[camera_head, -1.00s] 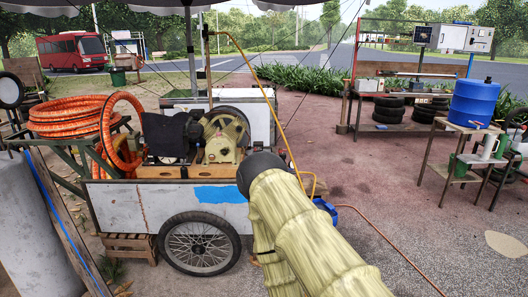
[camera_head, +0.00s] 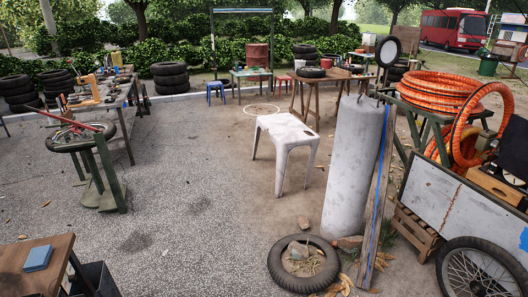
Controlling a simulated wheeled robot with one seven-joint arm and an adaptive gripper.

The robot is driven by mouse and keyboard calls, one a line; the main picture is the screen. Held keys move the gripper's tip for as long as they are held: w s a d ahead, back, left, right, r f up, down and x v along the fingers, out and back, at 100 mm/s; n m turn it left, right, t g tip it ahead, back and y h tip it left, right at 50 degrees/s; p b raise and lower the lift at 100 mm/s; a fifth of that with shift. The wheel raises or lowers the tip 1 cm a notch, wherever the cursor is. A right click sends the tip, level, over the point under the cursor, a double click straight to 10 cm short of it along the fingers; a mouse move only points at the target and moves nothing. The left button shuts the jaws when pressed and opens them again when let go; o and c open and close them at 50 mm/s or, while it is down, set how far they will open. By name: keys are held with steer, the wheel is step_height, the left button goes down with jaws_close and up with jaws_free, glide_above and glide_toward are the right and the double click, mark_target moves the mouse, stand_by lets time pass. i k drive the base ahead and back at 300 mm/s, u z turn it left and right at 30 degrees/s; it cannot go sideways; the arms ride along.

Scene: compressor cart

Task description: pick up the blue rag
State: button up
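A small flat blue piece (camera_head: 38,257), which looks like a folded cloth, lies on a brown wooden table (camera_head: 30,285) at the bottom left. I cannot tell for sure that it is the blue rag. My gripper and arm are not in view. The cart (camera_head: 470,215) with its spoked wheel shows only in part at the right edge.
A white stool (camera_head: 284,140) stands in the middle, and a concrete pillar (camera_head: 352,165) stands beside the cart. A tyre (camera_head: 303,263) lies in front. A workbench (camera_head: 105,92) and a wheel stand (camera_head: 80,138) are at left. The gravel between is clear.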

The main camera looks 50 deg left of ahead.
mark_target(38, 258)
steer(key=u, duration=1.4)
steer(key=i, duration=1.65)
steer(key=u, duration=2.95)
